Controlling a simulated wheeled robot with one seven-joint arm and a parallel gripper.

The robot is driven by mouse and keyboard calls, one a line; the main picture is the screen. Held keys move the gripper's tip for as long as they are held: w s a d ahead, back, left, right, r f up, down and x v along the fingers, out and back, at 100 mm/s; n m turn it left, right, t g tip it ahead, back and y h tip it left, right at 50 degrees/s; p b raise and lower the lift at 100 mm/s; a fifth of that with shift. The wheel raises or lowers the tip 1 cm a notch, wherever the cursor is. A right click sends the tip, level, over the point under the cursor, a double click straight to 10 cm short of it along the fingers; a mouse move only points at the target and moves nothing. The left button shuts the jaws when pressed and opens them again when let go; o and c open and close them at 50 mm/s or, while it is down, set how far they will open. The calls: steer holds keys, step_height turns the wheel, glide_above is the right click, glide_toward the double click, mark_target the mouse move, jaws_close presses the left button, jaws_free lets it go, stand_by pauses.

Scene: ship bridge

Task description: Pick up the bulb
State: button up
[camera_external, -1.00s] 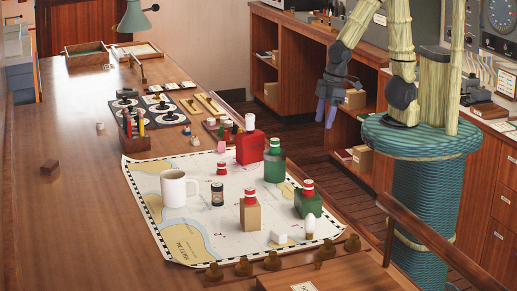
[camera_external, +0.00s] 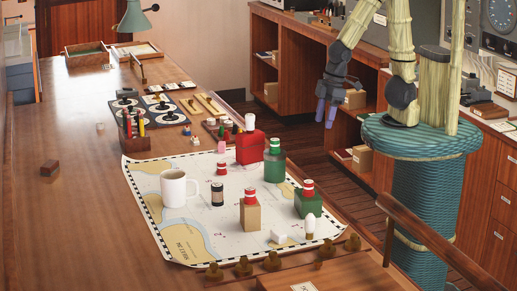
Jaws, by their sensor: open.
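The bulb (camera_external: 310,226) is small and white with a rounded top. It stands upright on the chart (camera_external: 190,237) near the table's right front edge, just in front of a green block-shaped bottle (camera_external: 309,204). My gripper (camera_external: 326,113) is open and empty. It hangs pointing down beyond the table's right edge, above the floor, well behind and apart from the bulb.
A white cube (camera_external: 278,237) lies left of the bulb. A tan bottle (camera_external: 250,215), a white mug (camera_external: 177,188), a dark can (camera_external: 217,194), a red canister (camera_external: 250,148) and a green bottle (camera_external: 274,167) share the chart.

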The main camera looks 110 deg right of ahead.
steer(key=shift+r, duration=0.1)
steer(key=w+v, duration=0.1)
steer(key=v, duration=0.4)
steer(key=w+a+f+n+t+h+b, duration=0.1)
steer(key=w+a+n+h, duration=0.3)
steer(key=a+n, duration=0.55)
steer(key=w+a+f+n+t+h+b, duration=0.1)
steer(key=w+a+f+n+b, duration=0.1)
steer(key=w+a+n, duration=0.7)
steer(key=s+a+r+n+t+y, duration=0.1)
steer(key=s+a+n+t, duration=0.25)
steer(key=a+n, duration=0.5)
steer(key=s+a+r+n+t+y, duration=0.15)
steer(key=a+n+t, duration=0.4)
steer(key=a, duration=0.65)
step_height(320, 180, down, 13)
steer(key=h, duration=0.1)
steer(key=shift+a+f+b, duration=0.2)
steer(key=shift+b, duration=0.2)
steer(key=shift+n, duration=0.25)
